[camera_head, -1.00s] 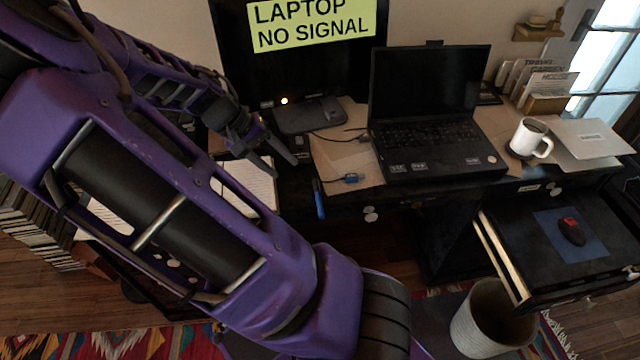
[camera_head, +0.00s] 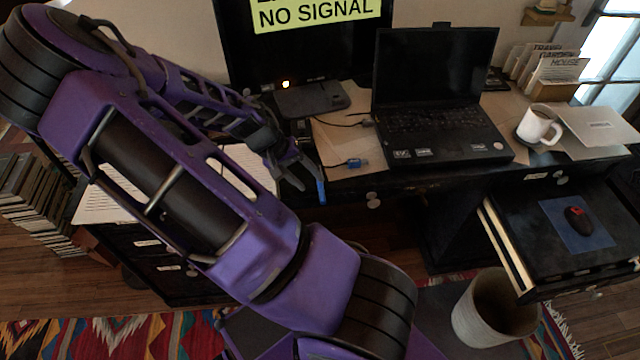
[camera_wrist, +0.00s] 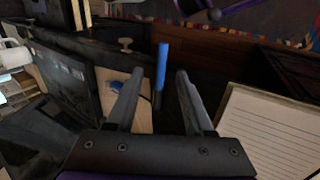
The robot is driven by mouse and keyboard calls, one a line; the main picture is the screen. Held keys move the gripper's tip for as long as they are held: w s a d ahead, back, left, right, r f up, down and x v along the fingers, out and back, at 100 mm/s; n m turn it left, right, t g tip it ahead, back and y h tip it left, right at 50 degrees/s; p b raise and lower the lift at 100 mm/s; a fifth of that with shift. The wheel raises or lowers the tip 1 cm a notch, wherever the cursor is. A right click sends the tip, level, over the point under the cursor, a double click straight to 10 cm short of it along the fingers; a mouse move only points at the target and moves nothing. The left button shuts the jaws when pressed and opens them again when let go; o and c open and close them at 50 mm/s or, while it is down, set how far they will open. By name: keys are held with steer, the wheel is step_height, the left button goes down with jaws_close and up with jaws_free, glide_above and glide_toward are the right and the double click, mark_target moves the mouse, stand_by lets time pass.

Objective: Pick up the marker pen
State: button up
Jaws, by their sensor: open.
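The marker pen is blue (camera_head: 320,191) and sits upright at the front edge of the desk, left of the laptop. In the wrist view the marker pen (camera_wrist: 162,62) shows between the two finger lines, with its lower part dark. My gripper (camera_head: 308,175) is open and close to the pen in the head view. In the wrist view my gripper (camera_wrist: 160,82) has its fingers apart, one on each side of the pen's line. Whether a finger touches the pen, I cannot tell.
An open laptop (camera_head: 437,100), a blue-ended cable (camera_head: 352,163) and a white mug (camera_head: 538,126) are on the desk. A lined pad (camera_wrist: 262,140) lies beside the gripper. An open drawer (camera_head: 530,240) holds a mouse (camera_head: 578,220). A bin (camera_head: 492,310) stands below.

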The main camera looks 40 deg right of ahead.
mark_target(320, 194)
steer(key=x, duration=0.4)
steer(key=shift+s+f+b, duration=0.2)
steer(key=shift+f+b, duration=0.15)
steer(key=shift+f, duration=0.05)
jaws_close()
